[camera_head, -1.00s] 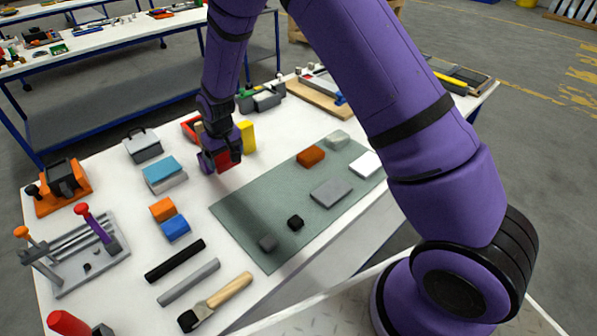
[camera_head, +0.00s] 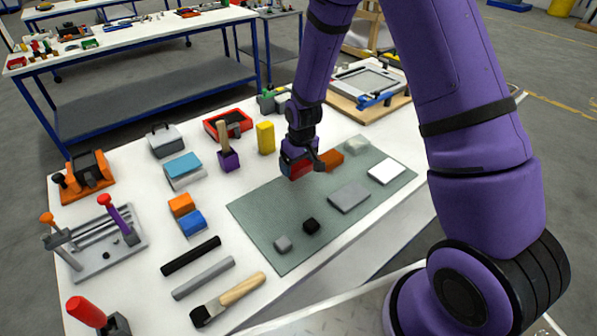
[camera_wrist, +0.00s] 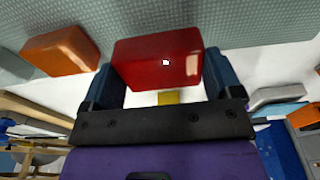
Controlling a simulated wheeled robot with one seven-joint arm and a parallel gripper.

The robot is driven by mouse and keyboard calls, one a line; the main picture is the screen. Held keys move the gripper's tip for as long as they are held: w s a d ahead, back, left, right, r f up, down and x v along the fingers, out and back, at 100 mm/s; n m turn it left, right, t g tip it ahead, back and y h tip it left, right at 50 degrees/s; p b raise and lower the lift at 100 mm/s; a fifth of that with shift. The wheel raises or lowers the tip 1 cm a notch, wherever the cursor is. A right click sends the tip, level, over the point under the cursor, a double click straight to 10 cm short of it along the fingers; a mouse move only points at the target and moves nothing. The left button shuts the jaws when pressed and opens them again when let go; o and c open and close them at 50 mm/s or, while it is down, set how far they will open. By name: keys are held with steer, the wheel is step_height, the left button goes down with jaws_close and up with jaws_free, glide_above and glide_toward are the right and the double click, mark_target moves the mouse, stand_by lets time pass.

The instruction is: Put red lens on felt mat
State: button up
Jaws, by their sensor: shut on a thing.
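The red lens (camera_wrist: 157,58) is a red block held between the two fingers of my gripper (camera_wrist: 163,85) in the wrist view. In the head view my gripper (camera_head: 306,168) is shut on the red lens (camera_head: 294,171), over the far edge of the felt mat. The arm partly hides the lens there. The grey-green felt mat (camera_head: 262,210) lies flat on the white table. I cannot tell whether the lens touches the mat.
On the mat lie an orange block (camera_head: 331,160), a grey slab (camera_head: 349,196), a white block (camera_head: 386,172), a pale block (camera_head: 357,146), a black cube (camera_head: 311,226) and a small grey block (camera_head: 283,244). A yellow block (camera_head: 265,137) stands behind. The mat's left part is clear.

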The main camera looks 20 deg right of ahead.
mark_target(299, 165)
steer(key=shift+d+f, duration=0.1)
steer(key=shift+f, duration=1.65)
steer(key=shift+f, duration=0.1)
steer(key=o, duration=0.8)
